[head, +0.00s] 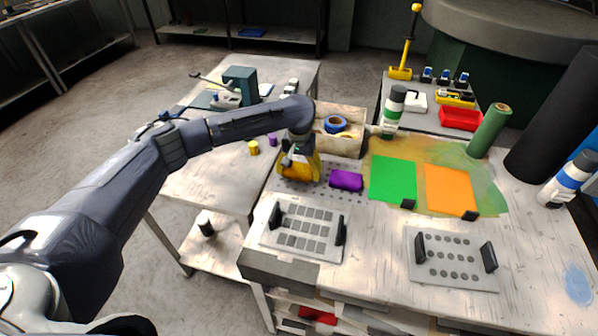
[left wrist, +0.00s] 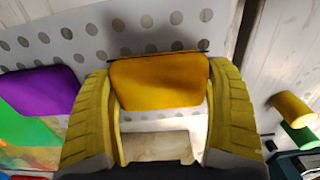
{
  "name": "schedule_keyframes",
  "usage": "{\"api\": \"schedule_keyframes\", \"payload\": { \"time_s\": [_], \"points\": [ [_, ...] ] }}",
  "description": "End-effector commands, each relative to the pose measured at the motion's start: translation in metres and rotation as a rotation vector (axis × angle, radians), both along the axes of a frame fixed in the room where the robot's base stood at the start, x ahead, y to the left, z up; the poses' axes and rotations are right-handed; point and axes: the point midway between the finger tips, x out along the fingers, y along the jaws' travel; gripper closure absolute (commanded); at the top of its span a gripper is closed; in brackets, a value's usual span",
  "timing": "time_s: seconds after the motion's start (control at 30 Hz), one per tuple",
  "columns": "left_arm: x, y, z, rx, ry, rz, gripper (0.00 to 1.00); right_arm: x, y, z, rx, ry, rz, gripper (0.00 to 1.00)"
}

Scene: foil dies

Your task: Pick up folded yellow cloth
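The folded yellow cloth (left wrist: 160,80) lies between the two yellow fingers of my left gripper (left wrist: 158,70) in the left wrist view. It spans the whole gap between the fingertips, its sides flush with them. I cannot tell whether the fingers press on it. It appears at the level of the grey perforated plate (left wrist: 85,45). In the head view my left gripper (head: 300,172) points down at the plate's left part, and its yellow fingers hide most of the cloth. My right gripper is not in view.
A folded purple cloth (head: 346,180) lies just right of the left gripper. Green (head: 393,178) and orange (head: 450,190) sheets lie farther right. A wooden box (head: 350,146) with blue tape stands behind. Two plates with black handles (head: 303,228) (head: 452,260) lie in front.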

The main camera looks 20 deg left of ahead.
Motion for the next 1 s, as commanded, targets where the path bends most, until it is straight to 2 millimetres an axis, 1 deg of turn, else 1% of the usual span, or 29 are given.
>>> {"api": "schedule_keyframes", "payload": {
  "time_s": [0.4, 0.57, 0.67, 0.77, 0.87, 1.0],
  "points": [
    [0.0, 0.0, 0.001, 0.0, -0.001, 0.0, 0.43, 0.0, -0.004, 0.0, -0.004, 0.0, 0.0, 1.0],
    [0.001, 0.0, 0.007, -0.001, -0.002, 0.0, 0.43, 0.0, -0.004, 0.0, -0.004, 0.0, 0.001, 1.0],
    [0.001, 0.0, 0.017, -0.001, -0.003, 0.0, 0.43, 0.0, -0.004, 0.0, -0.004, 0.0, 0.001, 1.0],
    [0.001, 0.001, 0.03, 0.001, -0.004, -0.001, 0.43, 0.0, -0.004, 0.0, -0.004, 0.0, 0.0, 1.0],
    [0.002, 0.001, 0.05, 0.0, -0.005, 0.0, 0.43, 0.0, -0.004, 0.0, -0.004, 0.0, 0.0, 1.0],
    [0.002, 0.0, 0.086, 0.001, -0.007, -0.001, 0.43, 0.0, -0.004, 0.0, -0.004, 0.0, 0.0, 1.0]
  ]
}}
